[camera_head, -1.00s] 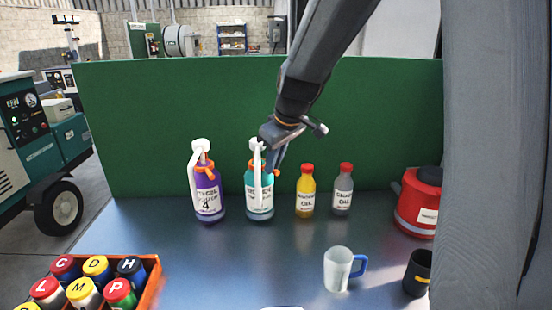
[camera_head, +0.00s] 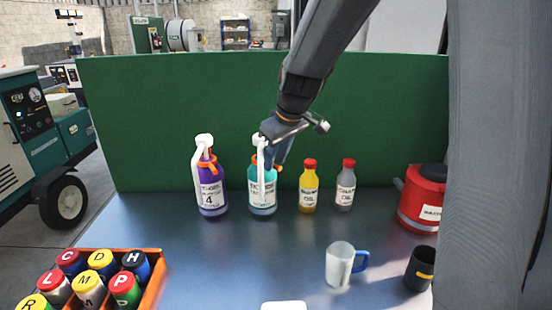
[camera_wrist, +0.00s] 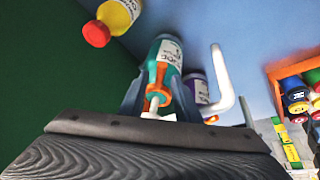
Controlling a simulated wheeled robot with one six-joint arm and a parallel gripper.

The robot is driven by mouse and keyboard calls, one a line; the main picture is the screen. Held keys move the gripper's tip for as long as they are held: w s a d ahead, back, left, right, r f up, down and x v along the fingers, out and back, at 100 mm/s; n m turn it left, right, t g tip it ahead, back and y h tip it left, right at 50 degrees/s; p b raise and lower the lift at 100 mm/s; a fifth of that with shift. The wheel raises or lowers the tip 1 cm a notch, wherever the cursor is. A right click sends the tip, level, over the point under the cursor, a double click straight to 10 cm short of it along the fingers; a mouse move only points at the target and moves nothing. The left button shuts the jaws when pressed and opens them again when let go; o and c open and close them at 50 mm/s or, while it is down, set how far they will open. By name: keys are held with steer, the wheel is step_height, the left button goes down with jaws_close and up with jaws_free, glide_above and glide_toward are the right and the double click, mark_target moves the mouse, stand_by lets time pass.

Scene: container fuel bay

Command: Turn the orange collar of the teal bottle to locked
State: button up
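The teal bottle (camera_head: 262,190) stands upright on the table, with a white pump spout and an orange collar (camera_head: 279,168) at its neck. My gripper (camera_head: 274,152) is at the bottle's top, pointing down, and hides part of the neck. In the wrist view the teal bottle (camera_wrist: 168,55) and its orange collar (camera_wrist: 158,78) show between my two spread fingers (camera_wrist: 161,100). The fingers stand on either side of the collar; I cannot tell whether they touch it. The collar's lock marking cannot be read.
A purple bottle (camera_head: 211,190) with its own orange collar stands close on the left. A yellow bottle (camera_head: 308,190) and a grey bottle (camera_head: 345,188) stand to the right. A green panel (camera_head: 150,120) rises behind.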

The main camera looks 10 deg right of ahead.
steer(key=a+b+v, duration=0.1)
steer(key=v, duration=0.6)
steer(key=shift+d+r+b, duration=0.35)
steer(key=shift+d+r, duration=0.05)
steer(key=shift+d, duration=0.1)
steer(key=shift+s, duration=0.15)
